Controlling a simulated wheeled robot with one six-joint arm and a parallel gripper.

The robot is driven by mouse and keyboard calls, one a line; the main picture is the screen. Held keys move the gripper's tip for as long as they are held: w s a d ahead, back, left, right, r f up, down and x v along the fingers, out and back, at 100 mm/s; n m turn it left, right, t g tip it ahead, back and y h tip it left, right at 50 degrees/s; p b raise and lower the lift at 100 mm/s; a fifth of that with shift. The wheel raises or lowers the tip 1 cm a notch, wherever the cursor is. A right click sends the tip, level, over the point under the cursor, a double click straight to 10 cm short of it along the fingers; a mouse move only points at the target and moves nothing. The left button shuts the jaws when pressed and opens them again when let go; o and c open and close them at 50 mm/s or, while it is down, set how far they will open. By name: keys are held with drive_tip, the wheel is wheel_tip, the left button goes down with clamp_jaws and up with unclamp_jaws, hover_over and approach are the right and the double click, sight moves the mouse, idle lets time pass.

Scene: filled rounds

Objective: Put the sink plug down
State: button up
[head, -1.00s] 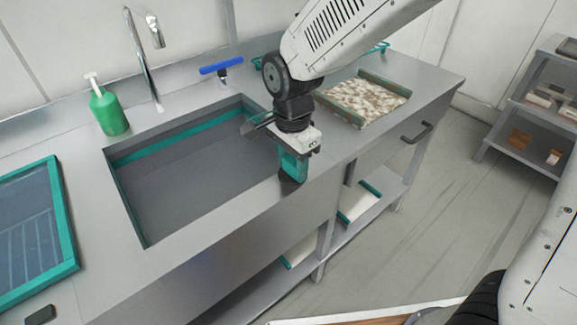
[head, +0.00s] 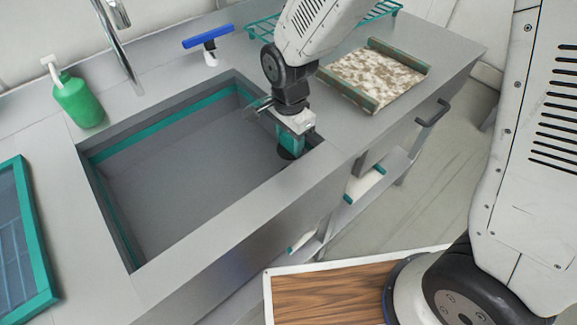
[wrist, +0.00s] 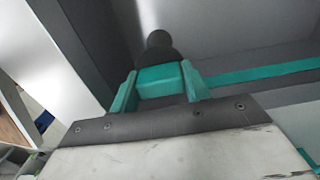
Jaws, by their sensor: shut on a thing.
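My gripper (head: 291,138) has teal fingers and points down over the right end of the sink basin (head: 180,185), near the front edge. It is shut on the sink plug (head: 287,154), a dark round piece below the fingertips. In the wrist view the dark plug (wrist: 158,48) sticks out beyond the teal fingers (wrist: 160,82), with a teal block between them. The plug seems to be at about the height of the sink's rim, above the basin floor. I cannot tell how far above the floor it is. No drain hole shows.
A green soap bottle (head: 78,98) stands at the basin's back left. A teal-framed panel (head: 20,235) lies left.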

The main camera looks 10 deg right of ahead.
wheel_tip(320, 180, down, 9)
drive_tip(key=shift+f, duration=0.1)
idle(0.3)
drive_tip(key=shift+f, duration=0.1)
drive_tip(key=o, duration=1.1)
